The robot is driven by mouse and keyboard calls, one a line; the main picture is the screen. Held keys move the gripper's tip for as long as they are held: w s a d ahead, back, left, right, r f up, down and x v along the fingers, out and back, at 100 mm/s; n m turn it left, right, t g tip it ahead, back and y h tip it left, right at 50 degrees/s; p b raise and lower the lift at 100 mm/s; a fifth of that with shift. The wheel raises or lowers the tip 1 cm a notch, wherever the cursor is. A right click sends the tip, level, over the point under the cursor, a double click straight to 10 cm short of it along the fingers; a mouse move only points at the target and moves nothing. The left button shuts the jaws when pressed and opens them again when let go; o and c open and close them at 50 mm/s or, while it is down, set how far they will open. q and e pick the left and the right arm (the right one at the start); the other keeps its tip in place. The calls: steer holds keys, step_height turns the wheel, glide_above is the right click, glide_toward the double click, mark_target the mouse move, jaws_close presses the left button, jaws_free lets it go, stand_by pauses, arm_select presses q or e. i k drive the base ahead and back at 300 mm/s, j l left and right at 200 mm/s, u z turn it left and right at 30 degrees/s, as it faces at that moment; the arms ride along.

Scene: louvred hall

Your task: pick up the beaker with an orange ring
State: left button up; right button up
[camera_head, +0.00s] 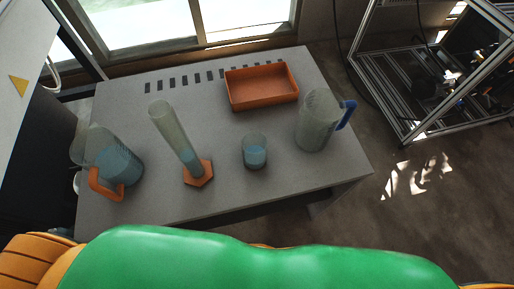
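A small clear beaker (255,152) with blue liquid stands upright near the middle of the grey table; I cannot make out an orange ring on it. To its left stands a tall clear cylinder (172,130) with some blue liquid and an orange hexagonal base (198,173). At the far left of the table is a clear jug (120,163) with blue liquid and an orange handle (103,186). To the right of the beaker stands a clear jug with a blue handle (316,124). Neither of my grippers shows in the head view.
An orange tray (262,104) sits at the back of the grey table (225,205), near a row of dark slots. The table's front strip is clear. A metal frame (405,130) stands on the floor at the right. My green and orange body fills the bottom edge.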

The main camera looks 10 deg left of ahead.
mark_target(255, 143)
steer(key=l+u, duration=0.25)
steer(key=l, duration=0.3)
steer(key=l+u, duration=0.25)
steer(key=l, duration=0.25)
steer(key=k+l+u, duration=0.25)
steer(key=l, duration=0.3)
steer(key=i, duration=0.1)
